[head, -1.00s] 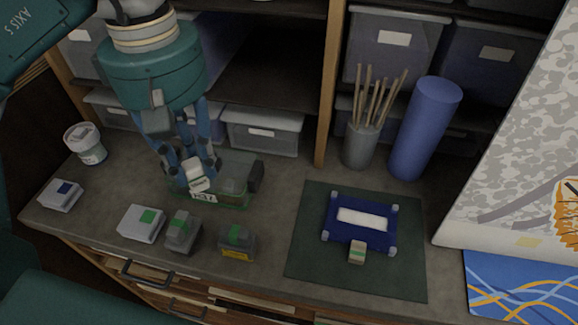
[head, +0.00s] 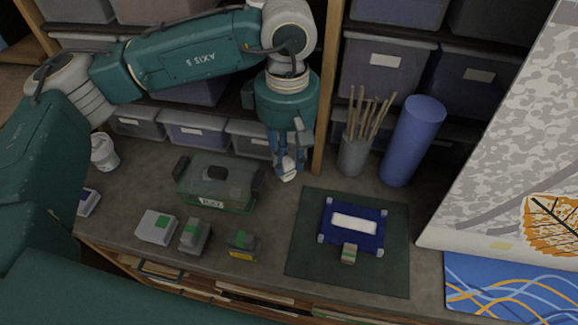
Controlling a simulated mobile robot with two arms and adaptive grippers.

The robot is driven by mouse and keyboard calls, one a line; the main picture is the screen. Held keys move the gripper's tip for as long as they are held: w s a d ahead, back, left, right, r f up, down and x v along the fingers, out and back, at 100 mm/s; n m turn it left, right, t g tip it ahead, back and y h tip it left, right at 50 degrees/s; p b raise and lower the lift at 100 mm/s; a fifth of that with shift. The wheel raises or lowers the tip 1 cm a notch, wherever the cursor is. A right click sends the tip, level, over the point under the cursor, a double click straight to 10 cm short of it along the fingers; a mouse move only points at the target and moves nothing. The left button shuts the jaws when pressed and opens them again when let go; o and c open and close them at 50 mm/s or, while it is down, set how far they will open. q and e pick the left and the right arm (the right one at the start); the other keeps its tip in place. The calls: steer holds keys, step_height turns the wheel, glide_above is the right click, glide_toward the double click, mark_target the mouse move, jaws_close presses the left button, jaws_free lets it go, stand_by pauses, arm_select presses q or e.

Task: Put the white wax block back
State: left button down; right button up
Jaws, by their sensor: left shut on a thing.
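My left gripper (head: 288,164) points down over the back of the worktop, to the right of the green lidded box (head: 240,204). It is shut on a small white block (head: 288,176), which I take to be the white wax block. The fingers hide part of it. Whether the block touches the worktop I cannot tell. The box has dark side clips, a dark top part and a white label on its front. My right gripper is not in view.
A dark green mat (head: 305,258) bears a blue frame (head: 341,244) with a small striped block at its front edge. A brush cup (head: 352,158) and a blue cylinder (head: 413,140) stand behind. Several small blocks, including a green-marked white one (head: 150,229), lie front left.

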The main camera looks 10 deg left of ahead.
mark_target(289, 174)
arm_select(q)
steer(key=shift+f, duration=0.65)
steer(key=f+p, duration=0.1)
steer(key=f, duration=0.1)
steer(key=f+p, duration=0.2)
steer(key=shift+w+d, duration=0.15)
steer(key=shift+d, duration=0.05)
steer(key=shift+f, duration=0.1)
steer(key=shift+f+b, duration=0.2)
steer(key=shift+b, duration=0.25)
steer(key=c, duration=1.4)
jaws_free()
steer(key=shift+r, duration=0.1)
